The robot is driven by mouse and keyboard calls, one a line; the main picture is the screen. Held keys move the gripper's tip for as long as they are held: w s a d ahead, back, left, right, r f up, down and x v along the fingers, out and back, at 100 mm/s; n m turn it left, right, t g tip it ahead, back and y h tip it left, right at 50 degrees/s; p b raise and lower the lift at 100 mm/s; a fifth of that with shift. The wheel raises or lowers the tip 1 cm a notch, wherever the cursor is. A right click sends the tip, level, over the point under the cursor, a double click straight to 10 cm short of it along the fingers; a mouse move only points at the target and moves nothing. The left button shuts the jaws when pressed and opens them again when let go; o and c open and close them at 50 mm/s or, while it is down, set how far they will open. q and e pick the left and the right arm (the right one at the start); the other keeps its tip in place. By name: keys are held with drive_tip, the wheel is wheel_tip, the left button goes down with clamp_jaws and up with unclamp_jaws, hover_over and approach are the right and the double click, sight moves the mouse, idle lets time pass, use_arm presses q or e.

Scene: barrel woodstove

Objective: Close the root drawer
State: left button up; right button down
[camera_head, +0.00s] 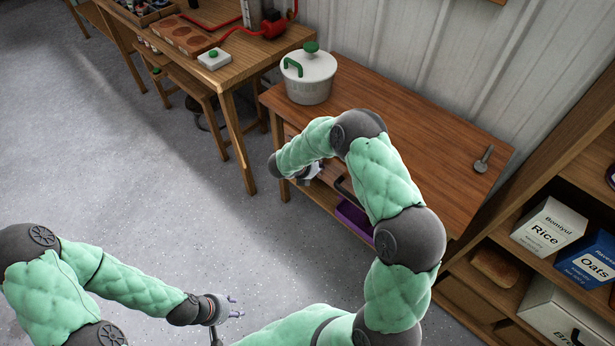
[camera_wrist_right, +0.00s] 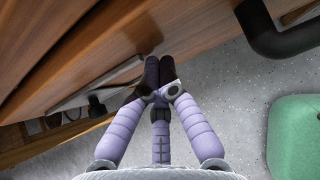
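A wooden table (camera_head: 425,130) stands against the wall, with what looks like the drawer front (camera_head: 332,178) on its near side, mostly behind my right arm. A dark curved handle (camera_head: 346,190) shows there, and a black bar (camera_wrist_right: 285,42) shows in the wrist view. How far the drawer stands out is hidden. My right gripper (camera_head: 312,172) is at this front; in the wrist view its dark fingertips (camera_wrist_right: 159,72) are together, empty, and against or very near the wood. My left gripper (camera_head: 236,307) is low over the floor, its fingers apart and empty.
A white pot (camera_head: 309,78) with green handles and a small metal utensil (camera_head: 484,159) are on the tabletop. A purple bin (camera_head: 354,218) sits below. A shelf with a rice box (camera_head: 549,228) stands right, a workbench (camera_head: 226,82) left. The grey floor (camera_head: 130,200) is clear.

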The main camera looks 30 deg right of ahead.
use_arm(q)
drive_tip(key=shift+f, duration=0.1)
use_arm(e)
drive_tip(key=shift+w+d, duration=0.2)
drive_tip(key=shift+d, duration=0.3)
drive_tip(key=shift+w+d, duration=0.15)
drive_tip(key=shift+d, duration=0.3)
use_arm(q)
drive_tip(key=shift+s+a+r+p, duration=0.15)
drive_tip(key=shift+s+r+p, duration=0.05)
drive_tip(key=shift+r+p, duration=0.4)
drive_tip(key=shift+s+a+r+p, duration=0.1)
drive_tip(key=shift+s+r+p, duration=0.15)
drive_tip(key=shift+r+p, duration=0.3)
drive_tip(key=shift+s+a+r+p, duration=0.15)
drive_tip(key=shift+s+r+p, duration=0.05)
drive_tip(key=shift+r+p, duration=0.4)
use_arm(e)
drive_tip(key=a+f+v, duration=0.2)
drive_tip(key=v, duration=1.1)
drive_tip(key=shift+s, duration=0.35)
drive_tip(key=shift+s+f, duration=0.1)
drive_tip(key=shift+f, duration=0.05)
